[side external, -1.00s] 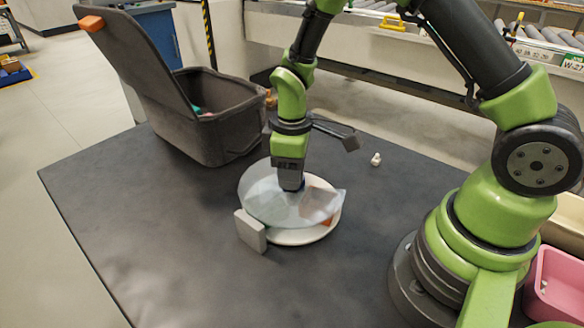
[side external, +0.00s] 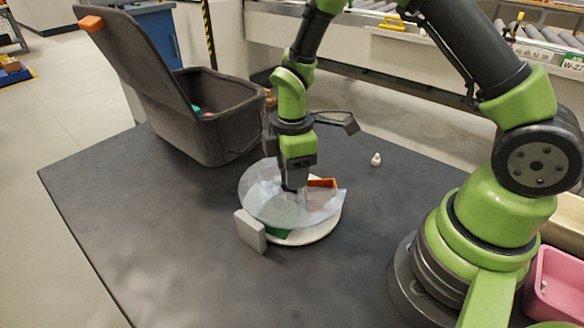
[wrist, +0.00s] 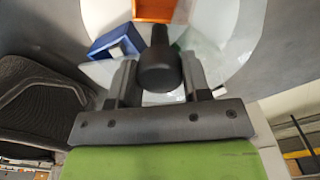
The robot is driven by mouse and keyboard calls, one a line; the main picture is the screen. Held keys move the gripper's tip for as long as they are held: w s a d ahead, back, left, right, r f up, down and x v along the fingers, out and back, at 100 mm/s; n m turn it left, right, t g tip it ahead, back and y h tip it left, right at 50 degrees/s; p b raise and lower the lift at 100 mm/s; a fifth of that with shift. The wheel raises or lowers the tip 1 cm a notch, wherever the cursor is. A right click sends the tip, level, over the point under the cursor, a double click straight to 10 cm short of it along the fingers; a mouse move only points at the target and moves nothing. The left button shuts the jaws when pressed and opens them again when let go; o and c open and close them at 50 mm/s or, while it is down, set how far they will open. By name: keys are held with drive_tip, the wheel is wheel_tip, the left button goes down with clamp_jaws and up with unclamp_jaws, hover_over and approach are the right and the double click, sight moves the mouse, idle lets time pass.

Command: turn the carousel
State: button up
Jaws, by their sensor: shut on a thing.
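The carousel is a low round white base (side external: 312,236) with a clear cover (side external: 265,205) over it. An orange compartment (side external: 323,183) shows at its back right and a green one (side external: 278,232) at its front. In the wrist view, the orange compartment (wrist: 155,9) is at the top and a blue one (wrist: 117,42) is at the left. My gripper (side external: 291,187) points down over the carousel's middle. In the wrist view, its fingers (wrist: 159,78) are shut on a dark round knob (wrist: 158,62).
A grey upright block (side external: 250,231) stands at the carousel's front left edge. A dark open-lidded bin (side external: 205,135) stands behind left. A small white piece (side external: 376,159) lies at the back right. A pink tray (side external: 556,285) is at the far right. The front of the dark table (side external: 150,230) is clear.

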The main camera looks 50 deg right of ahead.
drive_tip(key=shift+n, duration=11.1)
drive_tip(key=o, duration=1.3)
